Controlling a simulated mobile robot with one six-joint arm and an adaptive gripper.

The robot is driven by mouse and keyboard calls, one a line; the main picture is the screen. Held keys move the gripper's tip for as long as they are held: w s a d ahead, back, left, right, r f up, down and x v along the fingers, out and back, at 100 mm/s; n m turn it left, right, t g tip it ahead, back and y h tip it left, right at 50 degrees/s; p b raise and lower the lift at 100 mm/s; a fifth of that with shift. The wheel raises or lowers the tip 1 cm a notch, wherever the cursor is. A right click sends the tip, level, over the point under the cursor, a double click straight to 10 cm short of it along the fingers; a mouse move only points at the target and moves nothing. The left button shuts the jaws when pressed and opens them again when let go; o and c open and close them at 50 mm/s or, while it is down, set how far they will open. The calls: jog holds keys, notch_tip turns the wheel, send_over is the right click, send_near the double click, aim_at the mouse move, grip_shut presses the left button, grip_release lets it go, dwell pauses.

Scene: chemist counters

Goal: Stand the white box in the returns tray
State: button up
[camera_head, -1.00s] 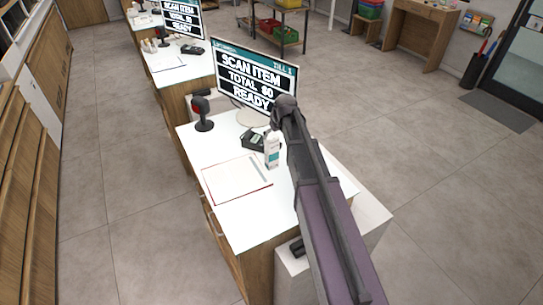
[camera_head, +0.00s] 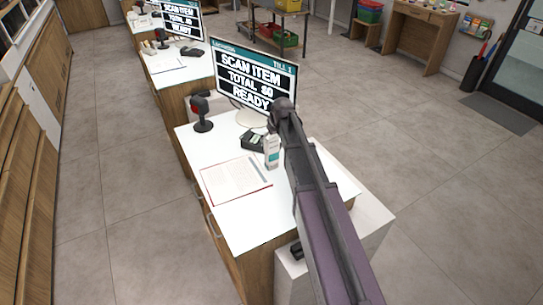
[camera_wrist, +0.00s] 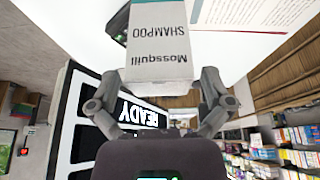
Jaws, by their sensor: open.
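The white box (camera_head: 272,150) stands upright on the counter, beside the card terminal and near my arm. In the head view my gripper is hidden by my own arm. I cannot make out a returns tray in either view.
More counters stand behind; the floor at right is clear.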

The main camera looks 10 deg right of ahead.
jog(key=shift+b+x, duration=0.7)
jog(key=shift+x, duration=0.45)
jog(key=c, duration=1.3)
